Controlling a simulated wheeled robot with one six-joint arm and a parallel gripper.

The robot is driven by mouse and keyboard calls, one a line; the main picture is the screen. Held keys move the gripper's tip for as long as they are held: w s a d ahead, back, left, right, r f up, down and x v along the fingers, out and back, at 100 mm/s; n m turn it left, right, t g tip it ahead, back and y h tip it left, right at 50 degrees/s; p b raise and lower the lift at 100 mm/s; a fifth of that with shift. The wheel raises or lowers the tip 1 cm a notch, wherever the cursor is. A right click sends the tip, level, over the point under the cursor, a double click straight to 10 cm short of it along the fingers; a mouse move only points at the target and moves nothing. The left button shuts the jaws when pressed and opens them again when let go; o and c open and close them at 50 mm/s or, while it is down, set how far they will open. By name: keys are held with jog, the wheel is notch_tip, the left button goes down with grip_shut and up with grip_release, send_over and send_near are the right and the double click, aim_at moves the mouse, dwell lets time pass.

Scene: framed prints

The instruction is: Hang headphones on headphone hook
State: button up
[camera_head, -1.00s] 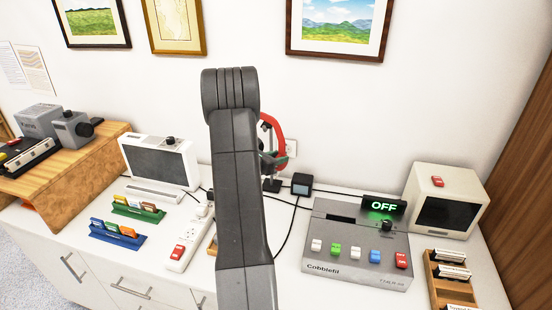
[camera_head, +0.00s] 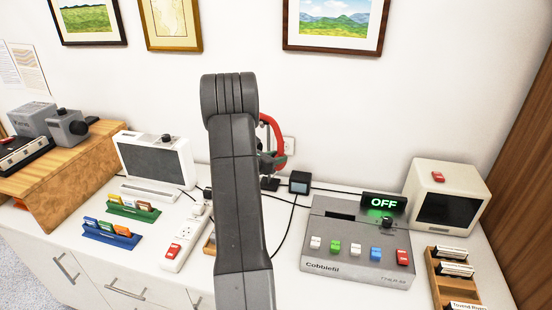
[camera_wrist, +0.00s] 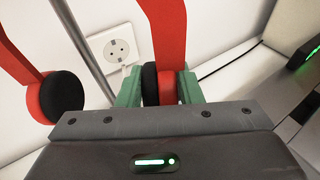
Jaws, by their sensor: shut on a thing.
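The red headphones (camera_head: 278,128) show in the head view behind my arm, with most of them hidden. In the wrist view, one ear cup with a black pad (camera_wrist: 162,86) sits between the green fingers of my gripper (camera_wrist: 160,90), which is shut on it. The other ear cup (camera_wrist: 62,95) hangs free at the left. A grey upright pole (camera_wrist: 86,42), seemingly the headphone stand, passes between the two sides of the headphones. Its dark base (camera_head: 270,184) stands on the counter in the head view. The headband top and the hook are out of sight, so contact cannot be told.
A wall socket (camera_wrist: 117,50) is behind the pole. A small black box (camera_head: 299,183) with a cable stands right of the base. The grey Cobblefil device (camera_head: 345,266) is farther right, a power strip (camera_head: 183,245) and white monitor (camera_head: 155,160) left.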

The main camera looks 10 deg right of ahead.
dwell(0.3)
jog(key=o, duration=1.2)
jog(key=shift+c, duration=0.2)
jog(key=shift+a, duration=0.1)
jog(key=b+v, duration=0.2)
jog(key=v, duration=1.1)
jog(key=shift+s+a, duration=0.25)
jog(key=shift+s, duration=0.05)
jog(key=shift+d, duration=0.1)
